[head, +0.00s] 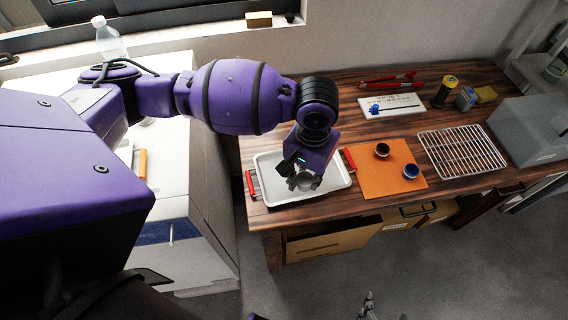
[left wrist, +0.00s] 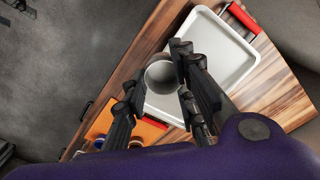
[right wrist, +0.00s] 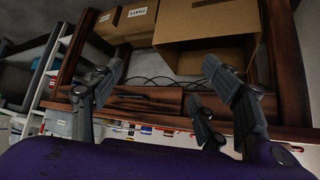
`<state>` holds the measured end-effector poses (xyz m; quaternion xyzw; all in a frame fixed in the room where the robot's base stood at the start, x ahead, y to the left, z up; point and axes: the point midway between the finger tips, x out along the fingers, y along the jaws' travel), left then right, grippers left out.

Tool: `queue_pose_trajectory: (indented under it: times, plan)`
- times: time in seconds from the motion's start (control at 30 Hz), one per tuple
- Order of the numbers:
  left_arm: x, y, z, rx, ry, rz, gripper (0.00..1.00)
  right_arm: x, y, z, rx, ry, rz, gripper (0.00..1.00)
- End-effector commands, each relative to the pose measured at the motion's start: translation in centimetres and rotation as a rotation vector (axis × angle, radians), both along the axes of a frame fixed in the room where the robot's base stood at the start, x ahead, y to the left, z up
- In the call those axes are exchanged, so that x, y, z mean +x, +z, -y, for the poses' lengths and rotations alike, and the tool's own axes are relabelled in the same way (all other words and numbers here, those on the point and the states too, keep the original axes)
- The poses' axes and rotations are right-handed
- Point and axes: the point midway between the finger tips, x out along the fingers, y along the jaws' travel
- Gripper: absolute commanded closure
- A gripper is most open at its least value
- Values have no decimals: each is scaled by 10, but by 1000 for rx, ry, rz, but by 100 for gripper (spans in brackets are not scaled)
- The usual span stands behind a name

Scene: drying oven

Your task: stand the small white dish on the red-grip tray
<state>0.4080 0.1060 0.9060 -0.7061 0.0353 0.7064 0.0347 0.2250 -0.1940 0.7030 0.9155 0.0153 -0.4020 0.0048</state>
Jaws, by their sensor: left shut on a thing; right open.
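The small dish (left wrist: 162,78) looks grey-white and round in the left wrist view. My left gripper (left wrist: 158,72) is shut on it, with fingers on both sides. In the head view my left gripper (head: 303,178) is over the white tray (head: 270,165) and largely hides the dish. The tray lies on the wooden table and has a red grip at each end, one at its left (head: 250,184) and one at its right (head: 349,160). I cannot tell whether the dish touches the tray. My right gripper (right wrist: 165,85) is open and empty, low in front of the table.
Right of the tray lies an orange mat (head: 373,185) with two small dark-rimmed cups. Beyond it are a wire rack (head: 462,152) and a grey box (head: 530,125). A white card (head: 391,105) and red tongs (head: 390,81) lie behind. Cardboard boxes (right wrist: 205,28) sit below the tabletop.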

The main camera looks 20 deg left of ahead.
Motion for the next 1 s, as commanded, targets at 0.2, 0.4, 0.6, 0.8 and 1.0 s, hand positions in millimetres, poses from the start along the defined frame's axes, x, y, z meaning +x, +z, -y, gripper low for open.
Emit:
queue_pose_trajectory:
  times: [0.2,0.4,0.6,0.8,1.0]
  plan:
    - [53,-26,-22,3,4,0,98,-10,-11,4,-8,-1,-20,31]
    - [78,-62,-31,1,1,-1,98,-13,-17,7,-14,-2,-25,31]
    - [89,-73,-35,0,-1,3,98,-5,-13,9,-18,-4,-5,31]
    - [96,-93,-38,0,-1,0,98,-5,-16,10,-19,-4,-6,31]
    - [96,-113,-38,0,-2,4,98,-8,-20,10,-19,-8,-11,31]
